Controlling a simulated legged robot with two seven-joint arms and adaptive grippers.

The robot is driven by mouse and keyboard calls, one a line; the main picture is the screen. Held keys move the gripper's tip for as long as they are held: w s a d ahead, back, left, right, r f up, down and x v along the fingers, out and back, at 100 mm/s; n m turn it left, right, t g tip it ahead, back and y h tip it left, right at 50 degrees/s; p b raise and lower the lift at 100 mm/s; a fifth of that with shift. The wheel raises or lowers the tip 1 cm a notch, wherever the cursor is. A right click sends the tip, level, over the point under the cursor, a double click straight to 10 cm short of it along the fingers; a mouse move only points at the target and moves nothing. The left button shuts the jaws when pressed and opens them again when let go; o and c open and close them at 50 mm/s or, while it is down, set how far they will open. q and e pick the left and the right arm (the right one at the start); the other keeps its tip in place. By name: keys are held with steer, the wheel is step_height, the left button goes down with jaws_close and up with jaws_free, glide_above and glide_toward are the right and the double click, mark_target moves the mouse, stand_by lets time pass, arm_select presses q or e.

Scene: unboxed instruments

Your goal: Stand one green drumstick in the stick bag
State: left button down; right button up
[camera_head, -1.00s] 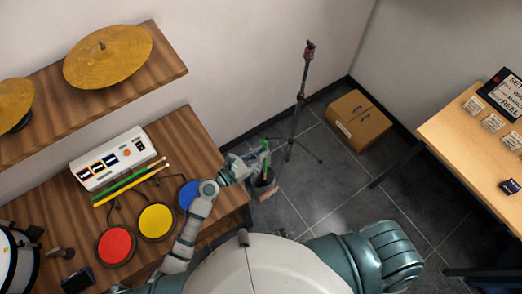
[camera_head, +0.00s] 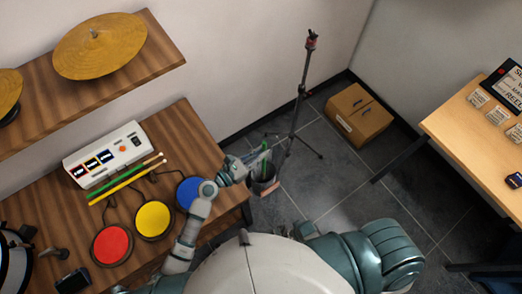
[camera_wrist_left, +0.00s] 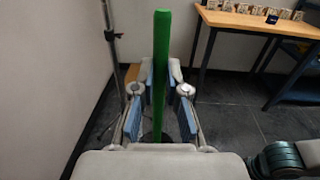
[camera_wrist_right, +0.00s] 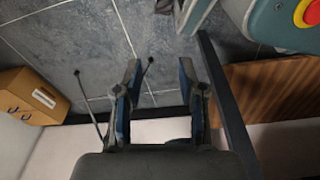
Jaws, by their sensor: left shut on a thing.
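A green drumstick (camera_wrist_left: 161,70) stands upright between the fingers of my left gripper (camera_wrist_left: 160,105), which is shut on it. In the head view my left gripper (camera_head: 262,157) is beyond the table's right edge, right at the dark stick bag (camera_head: 264,186). The held stick is small there and partly hidden; its lower end appears at the bag's mouth, but I cannot tell how deep it sits. Another green drumstick (camera_head: 117,180) lies on the table beside a yellow one. My right gripper (camera_wrist_right: 158,85) is open and empty; it is hidden in the head view.
The wooden table (camera_head: 190,140) holds a white drum module (camera_head: 108,155) and red, yellow and blue pads. A black stand (camera_head: 300,95) rises just behind the bag. A cardboard box (camera_head: 358,114) is on the floor. Another table (camera_head: 470,140) is at right. The floor between is clear.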

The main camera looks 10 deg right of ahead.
arm_select(q)
steer(key=shift+d+f+b, duration=0.15)
steer(key=shift+f+b, duration=0.45)
steer(key=shift+f, duration=0.4)
arm_select(e)
steer(key=shift+w+r, duration=0.5)
steer(key=shift+r, duration=0.3)
steer(key=shift+w+r, duration=0.5)
steer(key=shift+r, duration=0.3)
steer(key=shift+a, duration=0.1)
arm_select(q)
steer(key=c, duration=1.1)
jaws_free()
steer(key=shift+a, duration=0.35)
arm_select(e)
steer(key=shift+a, duration=0.2)
steer(key=shift+d, duration=0.1)
